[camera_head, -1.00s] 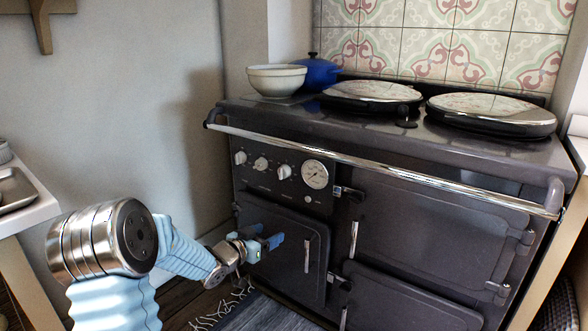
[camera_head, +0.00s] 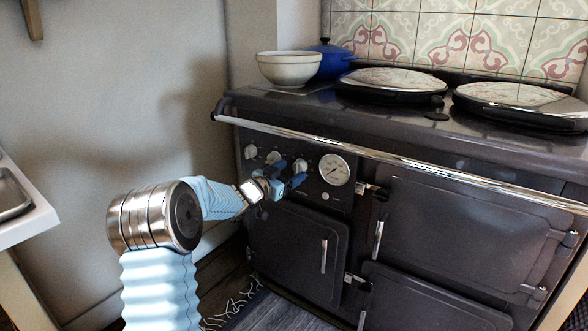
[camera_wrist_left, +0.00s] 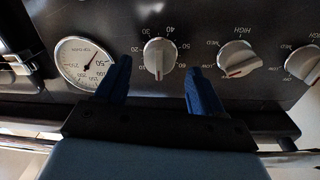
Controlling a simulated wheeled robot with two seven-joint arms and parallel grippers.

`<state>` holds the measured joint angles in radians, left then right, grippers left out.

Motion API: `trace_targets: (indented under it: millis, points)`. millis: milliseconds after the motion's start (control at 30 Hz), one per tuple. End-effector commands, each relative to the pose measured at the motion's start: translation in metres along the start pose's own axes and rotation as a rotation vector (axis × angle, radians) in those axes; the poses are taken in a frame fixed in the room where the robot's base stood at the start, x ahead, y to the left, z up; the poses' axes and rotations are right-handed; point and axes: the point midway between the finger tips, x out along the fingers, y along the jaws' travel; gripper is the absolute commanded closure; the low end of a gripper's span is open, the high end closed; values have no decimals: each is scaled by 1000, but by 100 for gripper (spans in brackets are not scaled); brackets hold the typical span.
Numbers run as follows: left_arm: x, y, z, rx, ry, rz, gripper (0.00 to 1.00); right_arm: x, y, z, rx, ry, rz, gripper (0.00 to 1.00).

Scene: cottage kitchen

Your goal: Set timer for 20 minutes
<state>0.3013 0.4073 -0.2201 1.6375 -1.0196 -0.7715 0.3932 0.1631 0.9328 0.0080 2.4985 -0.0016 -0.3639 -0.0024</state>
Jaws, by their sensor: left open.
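The timer knob (camera_wrist_left: 160,55) is white and round, with numbers up to 60 around it on the dark stove panel. In the left wrist view a red mark is on its lower edge, below the numbers. In the head view the knob (camera_head: 300,164) is the one nearest the gauge. My left gripper (camera_head: 291,176) is open in front of the panel at this knob. In the left wrist view its blue fingers (camera_wrist_left: 158,80) stand on either side of the knob, apart from it. My right gripper is not in view.
A round gauge (camera_head: 334,169) sits beside the timer knob. Two other white knobs, one middle (camera_head: 273,157) and one outer (camera_head: 251,152), are on its other side. A chrome rail (camera_head: 390,155) runs across the stove front above the panel. A counter (camera_head: 25,215) stands at the left.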

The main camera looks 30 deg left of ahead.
Motion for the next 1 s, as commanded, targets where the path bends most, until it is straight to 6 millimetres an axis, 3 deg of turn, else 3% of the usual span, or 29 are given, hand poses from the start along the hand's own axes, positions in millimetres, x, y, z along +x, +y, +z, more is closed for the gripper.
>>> trace_targets:
  millis: [200, 500, 867, 1000]
  points:
    - [22, 0, 0, 0, 0, 0, 32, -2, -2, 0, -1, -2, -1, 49]
    - [25, 0, 0, 0, -1, -1, 32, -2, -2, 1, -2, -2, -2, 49]
    - [24, 0, 0, 0, -1, 0, 86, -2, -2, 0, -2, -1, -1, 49]
    - [24, 0, 1, 4, -1, 0, 88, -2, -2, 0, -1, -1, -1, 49]
